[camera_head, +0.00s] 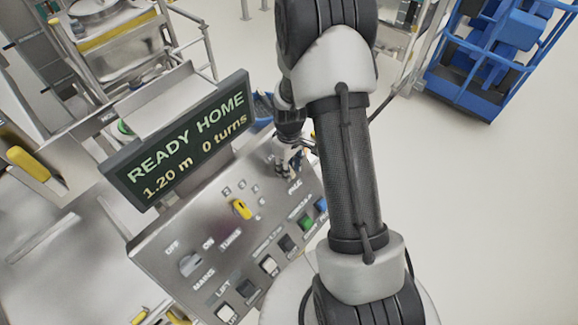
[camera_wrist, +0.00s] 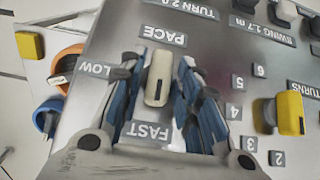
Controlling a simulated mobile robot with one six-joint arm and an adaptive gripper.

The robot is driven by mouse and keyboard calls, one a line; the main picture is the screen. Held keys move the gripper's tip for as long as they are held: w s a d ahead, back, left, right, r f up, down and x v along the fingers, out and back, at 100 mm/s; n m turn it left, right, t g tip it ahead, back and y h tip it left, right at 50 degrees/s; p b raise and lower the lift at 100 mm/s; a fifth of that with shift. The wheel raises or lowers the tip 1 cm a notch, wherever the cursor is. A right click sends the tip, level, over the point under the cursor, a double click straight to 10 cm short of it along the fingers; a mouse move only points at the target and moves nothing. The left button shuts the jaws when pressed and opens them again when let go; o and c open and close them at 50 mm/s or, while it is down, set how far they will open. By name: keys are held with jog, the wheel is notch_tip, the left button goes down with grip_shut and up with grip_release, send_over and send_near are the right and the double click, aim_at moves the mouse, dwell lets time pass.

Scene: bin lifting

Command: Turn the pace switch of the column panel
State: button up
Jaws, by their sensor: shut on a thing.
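The pace switch (camera_wrist: 160,72) is a cream, elongated knob on the grey column panel (camera_head: 160,237). In the wrist view its long side runs between the PACE label and the FAST label, with a dark mark on the half nearer FAST. A partly covered label reading LOW lies to its left. My gripper (camera_wrist: 160,86) is shut on the knob, with one blue-padded finger along each long side. In the head view my gripper (camera_head: 290,165) is at the panel's upper right end, and the knob is hidden there.
A yellow turns switch (camera_wrist: 290,112) stands right of my gripper in the wrist view. The panel also carries a mains switch (camera_head: 191,264) and several push buttons. The display (camera_head: 180,140) reads READY HOME, 1.20 m, 0 turns. A blue rack (camera_head: 478,80) stands at the back right.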

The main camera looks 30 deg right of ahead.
jog(key=shift+c, duration=1.3)
jog(key=shift+d, duration=0.1)
jog(key=m+y+b, duration=0.1)
jog(key=m+y, duration=0.1)
jog(key=shift+d+f+g+y+b, duration=0.15)
jog(key=shift+d+g+y+b, duration=0.15)
jog(key=shift+b, duration=0.1)
jog(key=m+y+b, duration=0.4)
jog(key=shift+d+f+y, duration=0.3)
jog(key=shift+d+y, duration=0.05)
jog(key=shift+y, duration=0.05)
jog(key=m+y+b, duration=0.1)
jog(key=m+t+y+b, duration=0.1)
jog(key=m+y+b, duration=0.1)
jog(key=shift+s+d+f+m, duration=0.2)
jog(key=shift+f+m, duration=0.05)
jog(key=shift+m, duration=0.15)
jog(key=shift+s+m+t+y+b, duration=0.15)
jog(key=shift+m+t+y+b, duration=0.9)
jog(key=shift+m, duration=0.55)
jog(key=shift+t, duration=0.25)
